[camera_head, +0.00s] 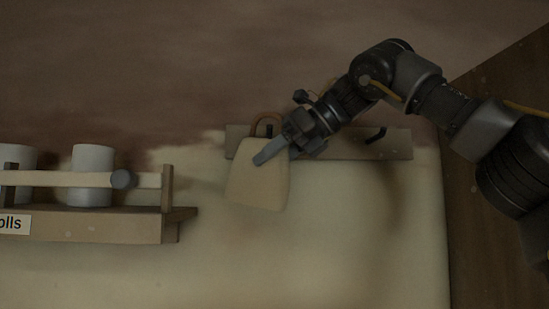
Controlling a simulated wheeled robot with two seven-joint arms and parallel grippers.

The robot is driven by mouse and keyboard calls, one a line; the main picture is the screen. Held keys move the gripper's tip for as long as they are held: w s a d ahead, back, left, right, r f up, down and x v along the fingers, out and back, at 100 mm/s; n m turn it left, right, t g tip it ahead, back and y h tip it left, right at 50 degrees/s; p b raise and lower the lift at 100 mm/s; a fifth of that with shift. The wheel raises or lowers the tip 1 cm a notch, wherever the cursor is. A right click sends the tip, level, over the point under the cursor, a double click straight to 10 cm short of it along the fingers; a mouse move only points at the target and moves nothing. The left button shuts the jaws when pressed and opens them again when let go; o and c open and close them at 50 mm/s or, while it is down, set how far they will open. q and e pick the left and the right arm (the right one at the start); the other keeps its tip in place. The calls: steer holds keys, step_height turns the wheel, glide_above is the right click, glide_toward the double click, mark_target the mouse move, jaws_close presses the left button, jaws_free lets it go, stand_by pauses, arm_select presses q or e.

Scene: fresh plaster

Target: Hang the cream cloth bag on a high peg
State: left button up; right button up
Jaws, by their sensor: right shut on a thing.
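The cream cloth bag (258,187) hangs in front of the wooden peg board (350,143), with its brown handle loop (266,121) rising at the top. My right gripper (271,153) comes in from the upper right and is shut on the upper part of the bag. One dark peg (377,135) shows on the right part of the board, with nothing on it. The gripper and bag hide the board's left part, so I cannot tell whether the handle is around a peg. My left gripper is out of view.
At the left, a wooden shelf (100,224) with a rail holds white rolls (92,160); its label reads "olls" at the cut edge. The wall is pale below and brown above. Dark wood (490,240) stands at the right. The wall below the bag is clear.

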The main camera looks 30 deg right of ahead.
steer(key=w, duration=0.1)
steer(key=w+d, duration=0.2)
steer(key=shift+w+r, duration=0.1)
steer(key=shift+w, duration=0.15)
stand_by(0.6)
steer(key=shift+d+r, duration=0.25)
steer(key=shift+r, duration=0.05)
stand_by(0.8)
steer(key=shift+f, duration=0.3)
steer(key=shift+w+a+f+b, duration=0.1)
steer(key=shift+w+f+b, duration=0.2)
steer(key=shift+f+b, duration=0.4)
steer(key=shift+w+f+b, duration=0.15)
steer(key=shift+f+b, duration=0.2)
steer(key=shift+f, duration=0.25)
